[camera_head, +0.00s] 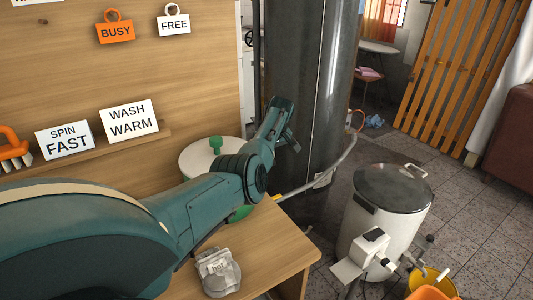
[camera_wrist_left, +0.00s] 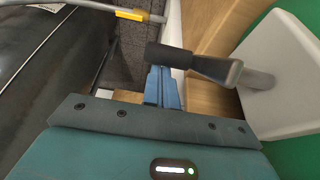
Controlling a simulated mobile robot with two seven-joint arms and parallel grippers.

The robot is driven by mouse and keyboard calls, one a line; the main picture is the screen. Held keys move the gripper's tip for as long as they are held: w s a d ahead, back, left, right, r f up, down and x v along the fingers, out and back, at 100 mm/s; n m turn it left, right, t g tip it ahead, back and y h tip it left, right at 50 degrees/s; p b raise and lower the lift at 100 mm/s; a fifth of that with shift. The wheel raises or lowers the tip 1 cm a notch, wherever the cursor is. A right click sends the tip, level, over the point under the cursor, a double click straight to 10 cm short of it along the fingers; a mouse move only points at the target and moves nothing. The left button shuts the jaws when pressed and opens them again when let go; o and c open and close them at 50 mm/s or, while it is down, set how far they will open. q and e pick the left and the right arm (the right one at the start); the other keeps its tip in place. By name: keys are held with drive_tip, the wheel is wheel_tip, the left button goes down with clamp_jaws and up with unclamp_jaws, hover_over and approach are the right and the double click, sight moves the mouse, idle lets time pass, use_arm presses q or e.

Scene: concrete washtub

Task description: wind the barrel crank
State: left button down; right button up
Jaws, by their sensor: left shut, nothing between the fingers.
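The crank's dark grip (camera_wrist_left: 170,57) shows in the left wrist view, on a grey metal shaft running right to a white plate in front of a green surface. My left gripper (camera_wrist_left: 160,78) is shut and empty, its blue fingertips close beside the grip; I cannot tell if they touch it. In the head view my left gripper (camera_head: 290,141) is beyond the wooden table, in front of the dark tall cylinder. A white round tub with a green knob (camera_head: 214,152) stands behind my arm, which hides part of it. The crank cannot be made out there. My right gripper is not in view.
A grey hose (camera_head: 338,165) curves by the tall cylinder (camera_head: 310,80). A white drum with a dark lid (camera_head: 387,205) stands on the tiled floor at right. The wooden table (camera_head: 258,245) holds a clear jar (camera_head: 218,272). Signs including WASH WARM (camera_head: 129,120) stand on the shelf.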

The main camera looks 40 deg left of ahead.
use_arm(q)
drive_tip(key=shift+d+f, duration=0.1)
drive_tip(key=shift+f, duration=0.3)
drive_tip(key=shift+d+f+h+b, duration=0.1)
drive_tip(key=shift+h+b, duration=0.4)
drive_tip(key=shift+b, duration=0.3)
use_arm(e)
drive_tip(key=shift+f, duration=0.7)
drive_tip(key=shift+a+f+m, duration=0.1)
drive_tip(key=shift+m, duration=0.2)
use_arm(q)
drive_tip(key=shift+h, duration=0.3)
